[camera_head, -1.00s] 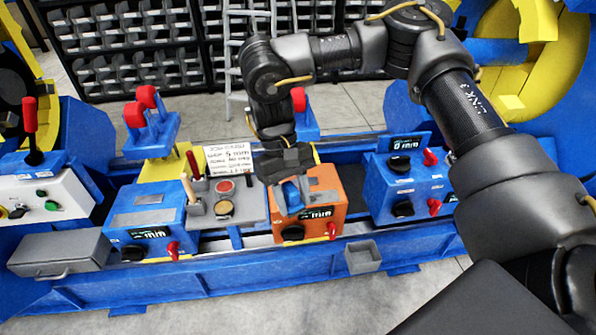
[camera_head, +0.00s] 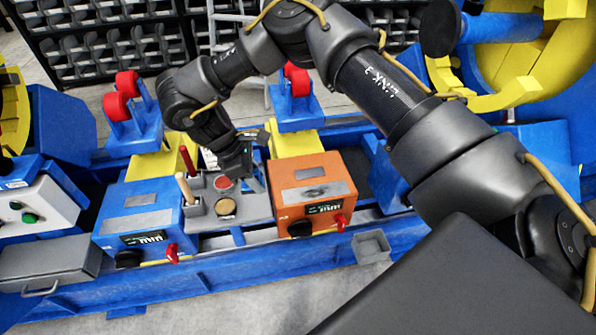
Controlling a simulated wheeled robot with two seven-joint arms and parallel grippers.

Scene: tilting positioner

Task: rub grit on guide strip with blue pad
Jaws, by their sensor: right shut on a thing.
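My right arm comes in from the right, and its gripper (camera_head: 250,172) points down over the grey control panel, left of the orange box (camera_head: 330,180). It is shut on the blue pad, which is mostly hidden now; the blue between the fingers showed more clearly earlier. The orange box has a pale plate and a dull grey strip-like patch (camera_head: 303,192) on its top, a black knob and a red handle in front. I cannot tell for certain which part is the guide strip or see grit on it. The gripper is apart from this patch. My left gripper is out of view.
Red-wheeled roller stands (camera_head: 295,95) rise behind.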

